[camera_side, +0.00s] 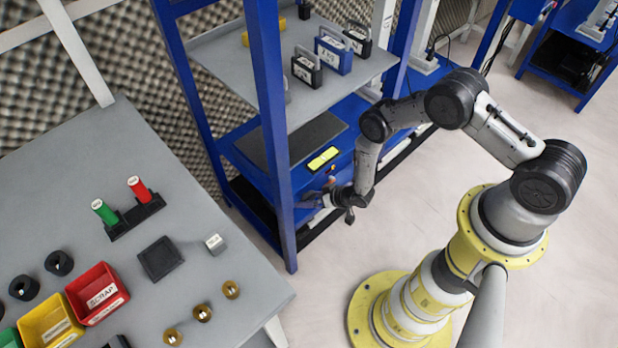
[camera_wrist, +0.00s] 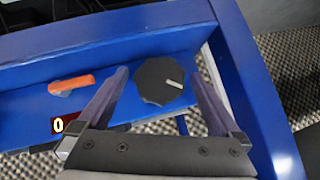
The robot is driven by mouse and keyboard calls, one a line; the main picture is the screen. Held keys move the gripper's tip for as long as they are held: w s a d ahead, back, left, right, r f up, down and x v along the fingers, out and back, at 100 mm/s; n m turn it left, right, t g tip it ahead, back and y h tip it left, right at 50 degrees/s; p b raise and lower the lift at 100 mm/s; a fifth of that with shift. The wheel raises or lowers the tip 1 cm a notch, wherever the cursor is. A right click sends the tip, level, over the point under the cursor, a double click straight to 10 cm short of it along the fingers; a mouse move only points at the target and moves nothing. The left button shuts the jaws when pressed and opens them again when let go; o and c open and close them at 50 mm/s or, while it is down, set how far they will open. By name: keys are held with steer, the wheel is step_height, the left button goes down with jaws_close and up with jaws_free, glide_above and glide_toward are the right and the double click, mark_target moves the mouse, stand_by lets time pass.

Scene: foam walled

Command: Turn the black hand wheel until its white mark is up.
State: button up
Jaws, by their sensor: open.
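The black hand wheel (camera_wrist: 155,80) sits on the blue front panel (camera_wrist: 130,105) in the wrist view. It is dark and faceted. Its white mark (camera_wrist: 174,84) lies right of the wheel's middle and points right and slightly down in that picture. My gripper (camera_wrist: 159,74) is open, with one finger to the left of the wheel and one to the right. I cannot tell whether either finger touches it. In the side view my gripper (camera_side: 347,200) is in front of the blue bench, and I cannot make out the wheel there.
A blue frame post (camera_wrist: 245,80) stands close on the right. In the side view, a grey table (camera_side: 210,295) with bins stands to the left.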

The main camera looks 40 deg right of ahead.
steer(key=h, duration=0.1)
steer(key=n+h, duration=0.1)
steer(key=shift+a+n+h, duration=0.25)
steer(key=shift+n+h, duration=0.05)
steer(key=v, duration=1.3)
steer(key=a+r+n+g+y, duration=0.1)
steer(key=a+r+n, duration=0.1)
steer(key=r, duration=0.4)
steer(key=w+a+r+n+g+y, duration=0.1)
steer(key=a+r+n, duration=0.2)
steer(key=r, duration=0.3)
steer(key=a+r+n+g+y, duration=0.1)
steer(key=a+r+n, duration=0.2)
steer(key=r+n, duration=0.2)
steer(key=shift+w+r, duration=0.2)
steer(key=shift+r, duration=0.65)
steer(key=shift+a, duration=0.1)
